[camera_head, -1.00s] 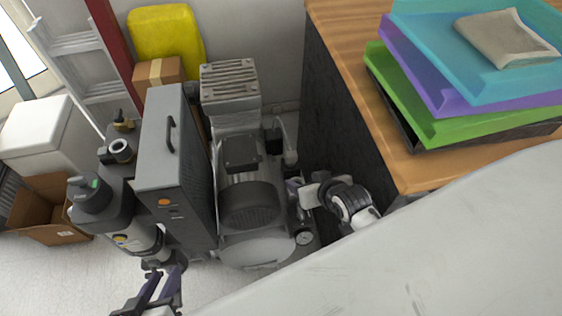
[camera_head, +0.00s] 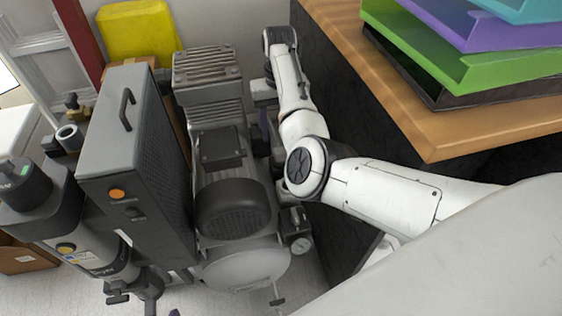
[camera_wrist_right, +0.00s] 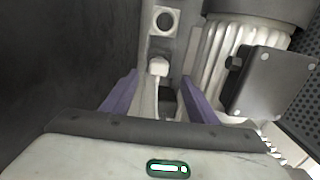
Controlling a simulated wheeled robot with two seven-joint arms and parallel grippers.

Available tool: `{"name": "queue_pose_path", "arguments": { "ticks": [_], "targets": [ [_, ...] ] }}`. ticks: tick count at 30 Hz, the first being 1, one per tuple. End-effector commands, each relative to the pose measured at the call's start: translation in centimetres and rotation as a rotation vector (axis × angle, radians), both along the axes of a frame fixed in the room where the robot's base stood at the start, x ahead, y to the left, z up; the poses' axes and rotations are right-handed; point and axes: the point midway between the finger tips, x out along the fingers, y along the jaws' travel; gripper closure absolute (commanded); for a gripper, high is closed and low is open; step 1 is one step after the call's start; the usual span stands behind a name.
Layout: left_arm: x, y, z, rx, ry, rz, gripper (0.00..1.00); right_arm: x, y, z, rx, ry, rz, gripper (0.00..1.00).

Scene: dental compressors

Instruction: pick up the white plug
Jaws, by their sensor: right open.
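The white plug (camera_wrist_right: 158,66) shows in the right wrist view as a small pale block with a lighter stem-like part below it. My right gripper (camera_wrist_right: 159,77) is open, with one purple finger on each side of the plug. I cannot tell whether either finger touches it. In the head view my right arm reaches over beside the compressor (camera_head: 233,205), and the plug cannot be made out there. My left gripper is not clearly visible in the head view.
A pale plate with a round opening (camera_wrist_right: 165,20) lies beyond the plug. A dark box (camera_wrist_right: 272,82) and ribbed motor stand close on the right. A dark cabinet side (camera_head: 335,130) bounds the other side. A grey upright unit (camera_head: 135,150) stands left of the compressor.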

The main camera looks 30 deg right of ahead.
Motion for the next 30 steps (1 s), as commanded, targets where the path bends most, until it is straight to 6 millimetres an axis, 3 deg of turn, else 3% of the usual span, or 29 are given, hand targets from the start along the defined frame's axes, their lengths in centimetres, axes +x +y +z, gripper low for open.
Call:
{"name": "queue_pose_path", "arguments": {
  "ticks": [6,12,21,30],
  "targets": [
    [0.5,-0.8,-1.1,0.004,0.029,-0.035,0.69,-0.1,0.0,-3.6,0.002,0.007,0.003,0.46],
    [0.6,-1.2,-1.5,0.005,0.049,-0.055,0.69,0.0,-0.1,-5.1,0.000,0.005,0.001,0.46],
    [0.9,-2.6,-3.1,0.020,0.111,-0.137,0.69,0.4,-0.3,-9.3,0.001,0.004,0.001,0.46],
    [0.8,-2.7,-3.0,0.023,0.125,-0.150,0.69,0.4,-0.4,-9.7,0.001,0.002,0.000,0.46]
  ]
}}
